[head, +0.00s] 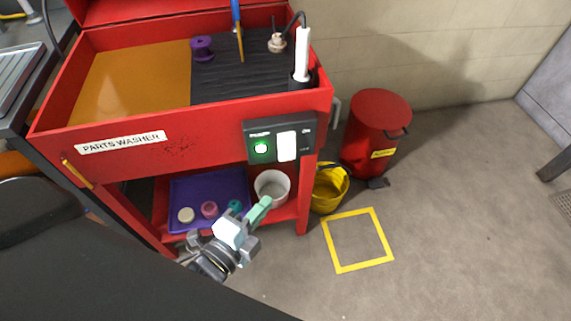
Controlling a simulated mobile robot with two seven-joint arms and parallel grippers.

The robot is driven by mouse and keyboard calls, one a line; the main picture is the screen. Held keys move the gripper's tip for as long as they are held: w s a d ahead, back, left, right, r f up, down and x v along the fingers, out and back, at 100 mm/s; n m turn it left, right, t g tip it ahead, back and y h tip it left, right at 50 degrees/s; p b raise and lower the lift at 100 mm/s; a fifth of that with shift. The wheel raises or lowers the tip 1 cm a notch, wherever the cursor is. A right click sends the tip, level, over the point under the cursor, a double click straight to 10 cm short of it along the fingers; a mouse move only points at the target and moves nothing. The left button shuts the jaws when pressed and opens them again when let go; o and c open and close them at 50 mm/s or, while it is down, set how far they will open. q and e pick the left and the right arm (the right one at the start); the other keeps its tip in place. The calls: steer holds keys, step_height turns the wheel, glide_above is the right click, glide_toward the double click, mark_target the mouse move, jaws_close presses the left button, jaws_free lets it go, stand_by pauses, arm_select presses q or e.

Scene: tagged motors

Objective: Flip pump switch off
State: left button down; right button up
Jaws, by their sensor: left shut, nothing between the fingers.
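The pump switch (287,146) is a white rocker on a dark panel (252,128) at the front right of the red parts washer (215,133). A green light (261,148) glows to the left of the rocker. My left gripper (265,203) is shut and empty, below the panel and apart from the switch in the picture. Its green fingertips overlap the white pot on the lower shelf in this view. The panel's small lettering is too small to read. My right gripper is not in view.
A purple tray (185,187) and a white pot (272,180) are on the washer's lower shelf. A yellow bucket (328,190) and a red bin (372,130) stand to the right. A yellow square (331,248) marks clear floor.

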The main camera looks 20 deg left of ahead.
arm_select(q)
glide_toward(295, 155)
steer(key=w+d, duration=0.2)
steer(key=d, duration=0.1)
steer(key=shift+w+a+f, duration=0.1)
steer(key=shift+w+a, duration=0.4)
steer(key=shift+w, duration=0.4)
steer(key=shift+w+a+f, duration=0.1)
steer(key=shift+w+a, duration=0.45)
steer(key=shift+w, duration=0.4)
